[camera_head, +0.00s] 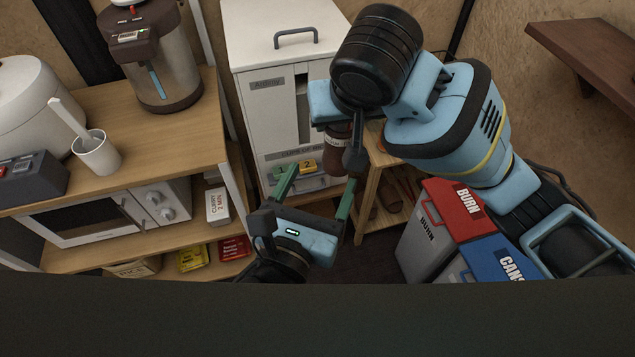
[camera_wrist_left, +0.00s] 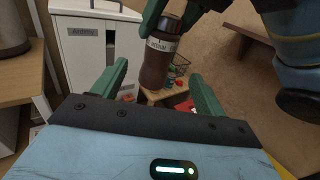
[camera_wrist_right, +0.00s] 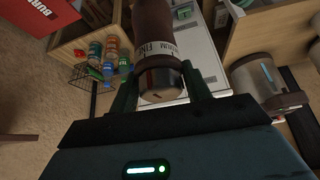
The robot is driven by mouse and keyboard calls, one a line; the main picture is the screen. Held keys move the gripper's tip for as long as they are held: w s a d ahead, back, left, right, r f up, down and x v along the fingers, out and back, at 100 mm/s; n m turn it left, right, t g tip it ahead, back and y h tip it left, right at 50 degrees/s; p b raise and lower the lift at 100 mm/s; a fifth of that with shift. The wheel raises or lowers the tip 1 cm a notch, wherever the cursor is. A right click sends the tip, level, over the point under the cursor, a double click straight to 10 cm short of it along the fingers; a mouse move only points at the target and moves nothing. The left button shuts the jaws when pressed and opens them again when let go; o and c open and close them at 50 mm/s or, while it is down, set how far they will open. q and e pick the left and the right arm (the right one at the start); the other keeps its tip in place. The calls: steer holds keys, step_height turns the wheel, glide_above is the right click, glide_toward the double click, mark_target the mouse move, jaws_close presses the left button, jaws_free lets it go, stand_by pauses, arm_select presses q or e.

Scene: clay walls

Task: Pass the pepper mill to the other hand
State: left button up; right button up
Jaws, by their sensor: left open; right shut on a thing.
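The pepper mill (camera_head: 334,162) is dark brown with a white label band and a metal end cap. It hangs below my right gripper (camera_head: 341,142), which is shut on it and partly hidden by its own wrist. The right wrist view shows the mill (camera_wrist_right: 158,40) between the two fingers. My left gripper (camera_head: 316,188) is open and empty, just below the mill, its fingers pointing up toward it. In the left wrist view the mill's body (camera_wrist_left: 155,64) shows beyond and between the open left fingers, apparently apart from them.
A wooden counter (camera_head: 165,140) with a microwave, white cup and drink dispenser (camera_head: 155,60) stands at left. A white cabinet (camera_head: 262,60) is behind. Red (camera_head: 452,208) and blue (camera_head: 497,258) lidded bins stand at right, below my right arm.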

mark_target(342, 132)
arm_select(q)
steer(key=x, duration=1.2)
steer(key=shift+f, duration=0.1)
steer(key=c, duration=1.1)
steer(key=shift+c, duration=0.3)
arm_select(e)
steer(key=o, duration=1.4)
steer(key=shift+o, duration=0.2)
steer(key=shift+r, duration=0.15)
steer(key=v, duration=1.1)
steer(key=shift+s+r, duration=0.25)
steer(key=shift+s, duration=0.05)
